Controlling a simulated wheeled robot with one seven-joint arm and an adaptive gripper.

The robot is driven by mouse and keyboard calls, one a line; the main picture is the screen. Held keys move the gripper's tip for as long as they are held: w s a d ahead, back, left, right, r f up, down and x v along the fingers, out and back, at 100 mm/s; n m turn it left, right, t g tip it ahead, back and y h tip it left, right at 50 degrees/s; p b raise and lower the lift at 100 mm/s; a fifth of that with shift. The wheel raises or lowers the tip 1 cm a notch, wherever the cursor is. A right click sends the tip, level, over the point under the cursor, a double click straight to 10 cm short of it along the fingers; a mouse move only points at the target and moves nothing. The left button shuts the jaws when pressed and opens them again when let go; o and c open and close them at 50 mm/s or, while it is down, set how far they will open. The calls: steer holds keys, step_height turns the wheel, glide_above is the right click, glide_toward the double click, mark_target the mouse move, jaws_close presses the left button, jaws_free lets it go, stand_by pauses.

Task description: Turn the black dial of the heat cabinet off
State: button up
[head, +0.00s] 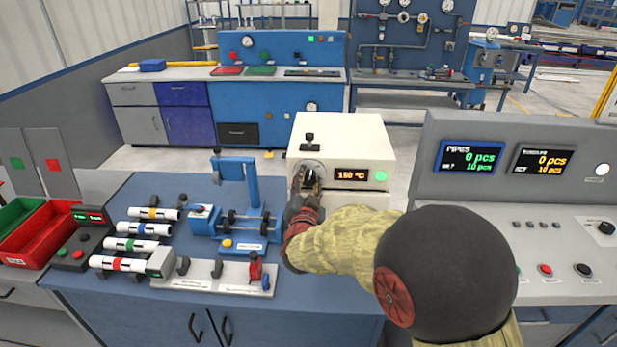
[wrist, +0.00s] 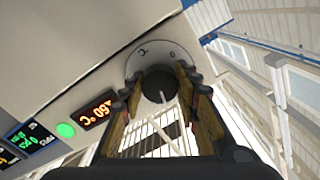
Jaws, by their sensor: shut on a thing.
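The heat cabinet (head: 342,135) is a cream box at the back of the blue bench. Its front has a black dial (head: 313,177) on a pale round plate, a display (head: 351,175) reading 150 °C and a lit green lamp (head: 381,175). My gripper (head: 310,186) is at the dial and hides part of it. In the wrist view, the dial (wrist: 158,84) sits between the fingertips of my gripper (wrist: 160,76), which are shut on it. The display (wrist: 97,109) and green lamp (wrist: 66,130) appear upside down there. The dial's pointer direction is hard to tell.
A blue clamp fixture (head: 240,215) stands left of the cabinet. Several white pipes with coloured bands (head: 137,244) lie further left, near a red bin (head: 48,236). A grey control console (head: 525,215) with two displays stands on the right. A black knob (head: 310,139) sits on the cabinet's top.

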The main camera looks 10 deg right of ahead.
steer(key=n+p, duration=0.3)
steer(key=n, duration=0.4)
steer(key=shift+f+p, duration=0.1)
steer(key=shift+p, duration=0.3)
steer(key=n+p, duration=0.2)
steer(key=n, duration=0.2)
steer(key=n+p, duration=0.2)
steer(key=n, duration=0.1)
steer(key=shift+n, duration=0.4)
steer(key=n+p, duration=0.3)
steer(key=n, duration=0.3)
steer(key=shift+d+p, duration=0.1)
steer(key=shift+p, duration=0.25)
steer(key=n+p, duration=0.3)
steer(key=n, duration=0.3)
steer(key=o, duration=1.2)
steer(key=shift+c, duration=0.2)
